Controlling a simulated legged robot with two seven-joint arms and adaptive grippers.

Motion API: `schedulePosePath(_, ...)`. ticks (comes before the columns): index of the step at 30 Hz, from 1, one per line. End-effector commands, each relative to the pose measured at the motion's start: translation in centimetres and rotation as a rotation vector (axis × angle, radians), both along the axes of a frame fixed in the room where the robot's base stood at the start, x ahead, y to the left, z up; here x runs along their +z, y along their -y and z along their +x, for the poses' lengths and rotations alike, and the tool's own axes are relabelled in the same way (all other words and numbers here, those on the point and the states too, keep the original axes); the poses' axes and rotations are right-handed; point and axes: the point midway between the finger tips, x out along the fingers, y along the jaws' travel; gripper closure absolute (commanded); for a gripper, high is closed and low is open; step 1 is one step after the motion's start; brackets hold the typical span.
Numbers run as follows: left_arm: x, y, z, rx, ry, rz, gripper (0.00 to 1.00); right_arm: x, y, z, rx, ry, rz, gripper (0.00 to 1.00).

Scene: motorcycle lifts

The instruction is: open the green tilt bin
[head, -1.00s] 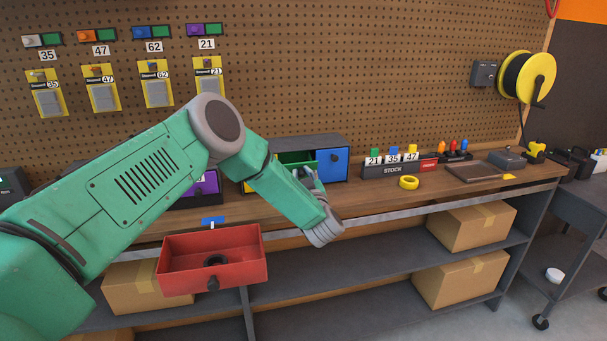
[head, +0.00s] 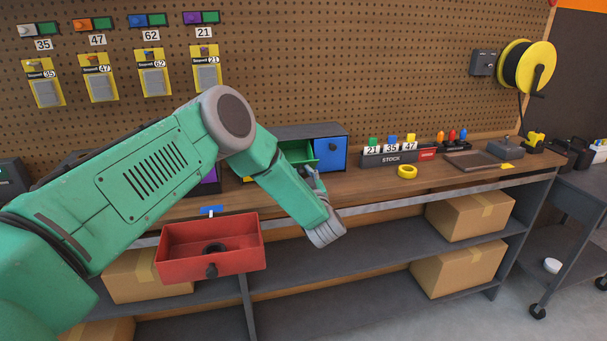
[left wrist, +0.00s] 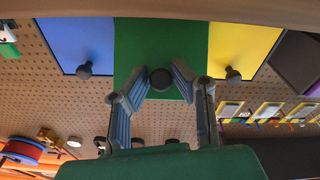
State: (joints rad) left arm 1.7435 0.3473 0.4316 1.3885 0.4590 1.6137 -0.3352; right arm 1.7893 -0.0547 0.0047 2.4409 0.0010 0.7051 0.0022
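The green tilt bin (head: 297,152) sits in a grey cabinet on the workbench, left of the blue bin. In the head view its top leans out and part of its inside shows; my arm hides the rest. In the left wrist view, which is upside down, its green front (left wrist: 150,40) stands out between the blue and yellow fronts. My left gripper (left wrist: 160,80) has its fingers on both sides of the bin's black knob (left wrist: 161,79), close against it. In the head view the left gripper (head: 313,182) is in front of the bin. My right gripper is not in view.
The blue bin (head: 332,154) and yellow bin (left wrist: 244,45) are shut on either side. A yellow tape roll (head: 407,171) and the stock rack (head: 390,158) stand to the right.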

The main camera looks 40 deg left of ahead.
Motion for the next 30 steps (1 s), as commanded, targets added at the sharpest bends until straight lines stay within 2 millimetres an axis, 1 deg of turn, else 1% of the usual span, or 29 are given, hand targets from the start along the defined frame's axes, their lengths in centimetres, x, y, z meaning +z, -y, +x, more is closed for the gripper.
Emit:
schedulePosePath(10, 0.2, 0.1, -0.2, 0.000, 0.004, 0.002, 0.61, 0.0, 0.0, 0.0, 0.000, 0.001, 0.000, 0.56)
schedulePosePath(14, 0.1, 0.8, -0.7, -0.002, 0.004, 0.002, 0.61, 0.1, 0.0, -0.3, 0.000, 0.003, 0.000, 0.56)
schedulePosePath(17, -0.1, 2.2, -1.6, -0.005, 0.002, 0.004, 0.61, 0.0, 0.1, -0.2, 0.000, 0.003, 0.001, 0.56)
schedulePosePath(24, -0.9, 6.0, -5.0, -0.004, 0.000, 0.002, 0.61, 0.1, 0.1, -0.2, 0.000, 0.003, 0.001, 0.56)
schedulePosePath(30, -1.4, 8.2, -6.9, -0.002, -0.001, 0.001, 0.61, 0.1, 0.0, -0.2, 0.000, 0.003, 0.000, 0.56)
